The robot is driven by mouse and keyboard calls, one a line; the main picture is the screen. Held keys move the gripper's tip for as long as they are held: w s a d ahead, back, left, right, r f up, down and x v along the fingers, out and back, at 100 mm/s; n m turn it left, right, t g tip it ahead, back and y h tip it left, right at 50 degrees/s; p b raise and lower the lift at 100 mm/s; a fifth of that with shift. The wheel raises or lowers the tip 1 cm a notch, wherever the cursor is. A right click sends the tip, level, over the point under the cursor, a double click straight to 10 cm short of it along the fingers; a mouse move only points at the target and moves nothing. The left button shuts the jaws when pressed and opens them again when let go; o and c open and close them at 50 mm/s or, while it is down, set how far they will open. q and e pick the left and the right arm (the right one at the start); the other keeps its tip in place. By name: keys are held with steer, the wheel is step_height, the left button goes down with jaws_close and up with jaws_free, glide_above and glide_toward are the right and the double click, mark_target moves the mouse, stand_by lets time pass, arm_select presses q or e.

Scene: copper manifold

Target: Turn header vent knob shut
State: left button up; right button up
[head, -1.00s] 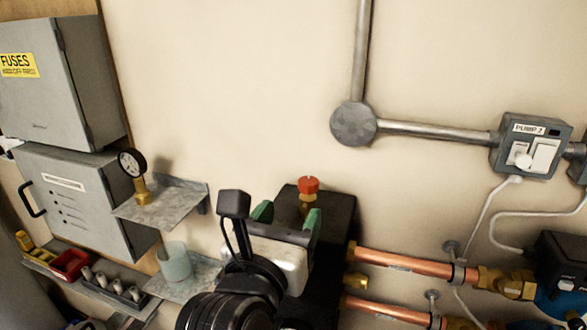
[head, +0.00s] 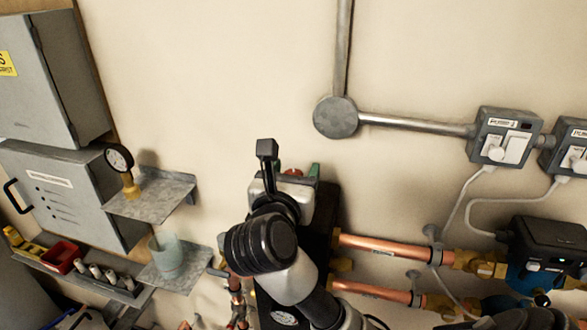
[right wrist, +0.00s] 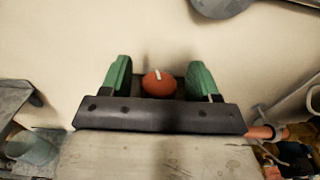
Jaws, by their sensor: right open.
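The red header vent knob (right wrist: 159,83) has a white mark on top. In the right wrist view it sits between the two green fingers of my right gripper (right wrist: 160,80), with a gap on each side. In the head view only a bit of the red knob (head: 293,172) shows behind my right gripper (head: 296,176), which is over the top of the dark manifold block (head: 325,215). My right gripper is open. The knob's brass stem is hidden now. My left gripper is not in view.
Copper pipes (head: 385,247) run right from the block to a pump (head: 548,245). A metal shelf (head: 150,197) with a gauge (head: 120,160) stands at left, above a lower shelf with a cup (head: 167,256). The wall above the knob is clear.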

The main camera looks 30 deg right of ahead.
steer(key=c, duration=0.9)
steer(key=shift+f+m+g+h+b, duration=0.15)
steer(key=shift+m+g+h+b, duration=0.8)
steer(key=shift+g, duration=0.45)
steer(key=shift+m+g+h, duration=0.35)
steer(key=shift+m+g, duration=0.2)
steer(key=shift+g, duration=0.05)
steer(key=o, duration=0.9)
